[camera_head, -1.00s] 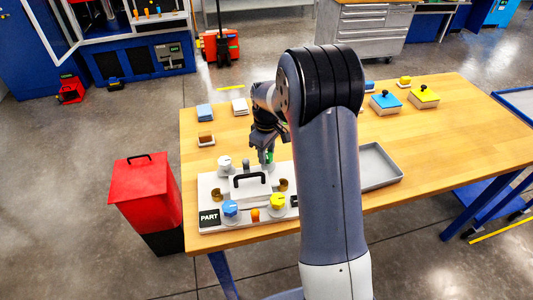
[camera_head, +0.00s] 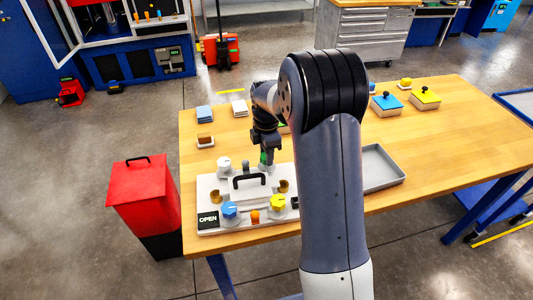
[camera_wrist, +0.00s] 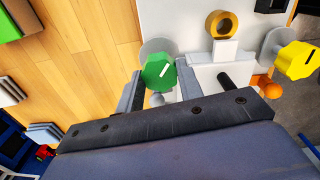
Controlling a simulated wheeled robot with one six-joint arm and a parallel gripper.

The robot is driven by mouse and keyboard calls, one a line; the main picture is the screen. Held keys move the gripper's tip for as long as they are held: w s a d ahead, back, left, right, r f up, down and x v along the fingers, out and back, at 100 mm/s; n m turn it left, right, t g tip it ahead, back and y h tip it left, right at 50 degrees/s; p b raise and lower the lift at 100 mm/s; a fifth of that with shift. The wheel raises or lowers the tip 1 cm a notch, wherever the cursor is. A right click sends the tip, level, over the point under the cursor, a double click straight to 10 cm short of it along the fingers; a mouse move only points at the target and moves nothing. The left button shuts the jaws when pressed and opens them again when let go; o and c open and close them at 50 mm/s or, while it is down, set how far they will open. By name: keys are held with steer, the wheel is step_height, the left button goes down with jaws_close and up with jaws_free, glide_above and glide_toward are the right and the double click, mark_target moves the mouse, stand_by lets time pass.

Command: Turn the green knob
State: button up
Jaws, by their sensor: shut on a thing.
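The green knob (camera_wrist: 158,70) sits between the two fingers of my gripper (camera_wrist: 162,85) in the wrist view. Its white mark runs diagonally. In the head view, my gripper (camera_head: 267,150) comes down on the green knob (camera_head: 264,158) at the back of the grey panel (camera_head: 212,183). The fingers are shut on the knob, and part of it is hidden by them. A small black display (camera_head: 208,220) on the panel's front left reads OPEN.
A grey tray (camera_head: 383,168) lies to the right. A red bin (camera_head: 145,195) stands left of the table.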

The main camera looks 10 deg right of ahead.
steer(key=n, duration=0.6)
steer(key=shift+n, duration=0.3)
stand_by(0.5)
steer(key=o, duration=1)
step_height(320, 180, up, 11)
steer(key=b, duration=0.1)
steer(key=shift+f, duration=0.15)
step_height(320, 180, down, 11)
steer(key=shift+r+p, duration=0.15)
steer(key=shift+p, duration=0.15)
